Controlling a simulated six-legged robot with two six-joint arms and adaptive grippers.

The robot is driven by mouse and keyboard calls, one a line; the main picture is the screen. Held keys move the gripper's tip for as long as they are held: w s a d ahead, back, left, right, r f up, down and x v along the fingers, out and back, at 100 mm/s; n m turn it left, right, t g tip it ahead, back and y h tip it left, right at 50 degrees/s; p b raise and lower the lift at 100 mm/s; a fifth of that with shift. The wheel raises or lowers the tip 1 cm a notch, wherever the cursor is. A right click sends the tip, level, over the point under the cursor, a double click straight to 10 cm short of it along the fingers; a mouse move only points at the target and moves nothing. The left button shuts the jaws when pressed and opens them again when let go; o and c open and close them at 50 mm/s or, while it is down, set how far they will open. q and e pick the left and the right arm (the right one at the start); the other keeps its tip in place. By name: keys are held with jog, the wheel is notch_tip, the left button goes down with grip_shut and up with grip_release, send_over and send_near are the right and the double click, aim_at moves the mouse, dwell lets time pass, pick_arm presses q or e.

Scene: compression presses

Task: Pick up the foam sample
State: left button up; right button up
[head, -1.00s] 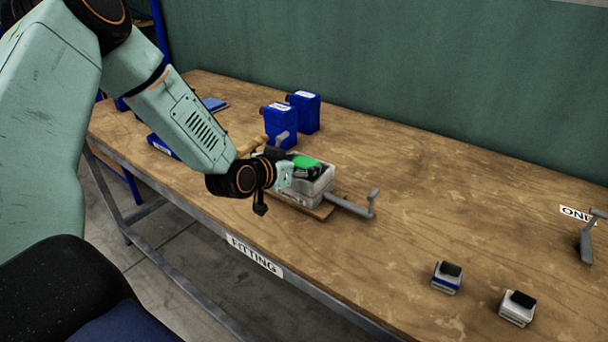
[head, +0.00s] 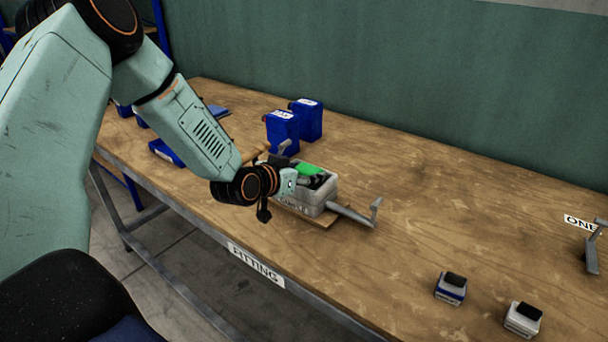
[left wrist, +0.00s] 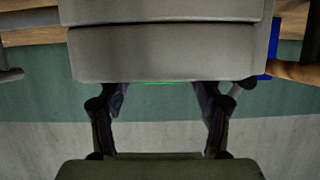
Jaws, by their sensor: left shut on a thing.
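The green foam sample (head: 308,169) shows at the top of a grey box-shaped press (head: 318,207) on the wooden bench. My left gripper (head: 314,181) is at the open top of the press, shut on the green foam. In the left wrist view only a thin green strip of the foam (left wrist: 165,82) shows below the grey press body (left wrist: 165,50), between the two dark fingers. The press body hides most of the foam and the fingertips there. My right gripper is not in view.
A grey lever (head: 350,214) sticks out from the right side of the press. Two blue containers (head: 283,131) stand behind it. Two small boxes with black tops (head: 450,288) stand near the front edge at right. The bench between is clear, with a green wall behind.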

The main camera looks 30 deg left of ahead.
pick_arm(q)
jog(key=shift+a+r, duration=0.1)
jog(key=shift+r, duration=0.6)
jog(key=shift+s+f+t, duration=0.15)
jog(key=shift+s+t, duration=0.05)
jog(key=shift+t, duration=0.2)
jog(key=shift+s+f+t+b, duration=0.1)
jog(key=shift+s+t+b, duration=0.15)
jog(key=shift+t+b, duration=0.35)
jog(key=shift+s+t+b, duration=0.2)
jog(key=shift+t+b, duration=0.2)
jog(key=shift+t, duration=0.4)
jog(key=r+p, duration=0.1)
jog(key=r, duration=0.1)
jog(key=s+r+p, duration=0.1)
jog(key=r, duration=0.1)
jog(key=s+r+p, duration=0.1)
jog(key=r, duration=0.1)
jog(key=shift+s+a+r+p, duration=0.1)
jog(key=shift+s+r+p, duration=0.15)
jog(key=shift+p, duration=0.05)
jog(key=s+a+r+g+p, duration=0.1)
jog(key=s+g+p, duration=0.2)
jog(key=s+p, duration=1.7)
jog(key=shift+r+p, duration=0.35)
jog(key=shift+p, duration=0.25)
